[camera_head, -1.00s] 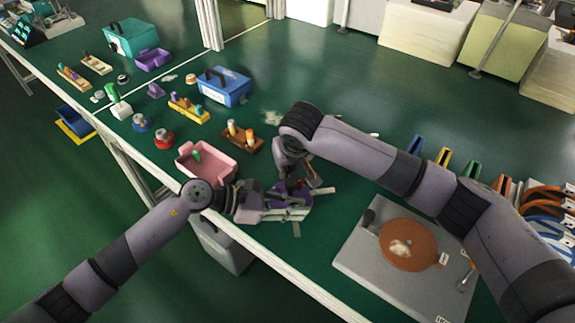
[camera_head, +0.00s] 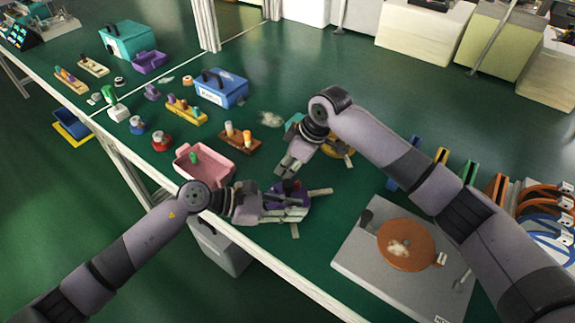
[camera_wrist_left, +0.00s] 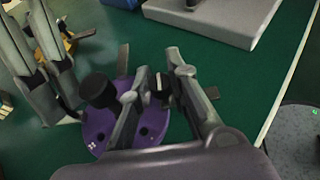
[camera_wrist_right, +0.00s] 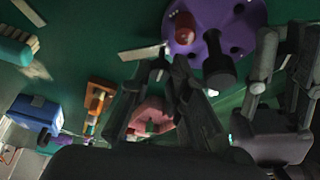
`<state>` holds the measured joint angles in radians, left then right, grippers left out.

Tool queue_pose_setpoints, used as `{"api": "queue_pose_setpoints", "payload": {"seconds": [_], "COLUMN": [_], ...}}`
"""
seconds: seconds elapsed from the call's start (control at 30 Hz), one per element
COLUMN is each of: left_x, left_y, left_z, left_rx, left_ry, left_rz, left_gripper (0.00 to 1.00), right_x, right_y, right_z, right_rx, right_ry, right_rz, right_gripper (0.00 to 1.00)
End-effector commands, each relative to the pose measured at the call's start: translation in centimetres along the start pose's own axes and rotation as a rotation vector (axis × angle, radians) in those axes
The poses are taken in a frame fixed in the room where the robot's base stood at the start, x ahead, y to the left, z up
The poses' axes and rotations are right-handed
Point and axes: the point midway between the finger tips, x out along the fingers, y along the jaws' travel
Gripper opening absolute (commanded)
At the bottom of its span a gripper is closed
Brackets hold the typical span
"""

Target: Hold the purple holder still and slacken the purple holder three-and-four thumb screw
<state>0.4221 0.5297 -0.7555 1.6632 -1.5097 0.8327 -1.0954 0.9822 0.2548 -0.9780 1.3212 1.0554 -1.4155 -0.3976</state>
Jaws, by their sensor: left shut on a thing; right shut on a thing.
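The purple holder (camera_head: 292,187), a round disc with holes and upright knobs, stands near the table's front edge. My left gripper (camera_head: 290,208) is shut on it from the left; the holder also shows in the left wrist view (camera_wrist_left: 98,128). A black knob (camera_wrist_left: 98,90) stands on the disc there. In the right wrist view the holder (camera_wrist_right: 235,20) carries a red knob (camera_wrist_right: 185,30) and a black knob (camera_wrist_right: 216,62). I cannot identify the three-and-four thumb screw.
A pink tray (camera_head: 222,171) with a green piece stands left of the holder. A brown block (camera_head: 252,147) with pegs is behind it. A grey plate (camera_head: 350,258) with an orange disc is to the right. A blue box (camera_head: 222,95) stands farther back.

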Motion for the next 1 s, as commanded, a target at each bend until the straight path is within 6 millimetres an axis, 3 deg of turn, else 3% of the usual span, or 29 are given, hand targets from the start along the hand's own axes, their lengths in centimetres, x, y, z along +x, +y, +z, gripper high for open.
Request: {"api": "queue_pose_setpoints", "payload": {"seconds": [0.5,1.0], "left_x": [-0.03,-0.02], "left_y": [0.03,0.02], "left_z": [-0.02,-0.02], "left_rx": [0.0,0.0], "left_ry": [0.001,0.0], "left_rz": [0.001,0.0], "left_gripper": [0.0,0.0], "right_x": [0.01,0.03], "right_y": [0.41,0.49], "right_z": [-0.1,-0.11], "right_rx": [-0.371,-0.485], "right_ry": [-0.001,-0.001], "right_rz": [-0.154,-0.2], "right_gripper": [0.0,0.0]}}
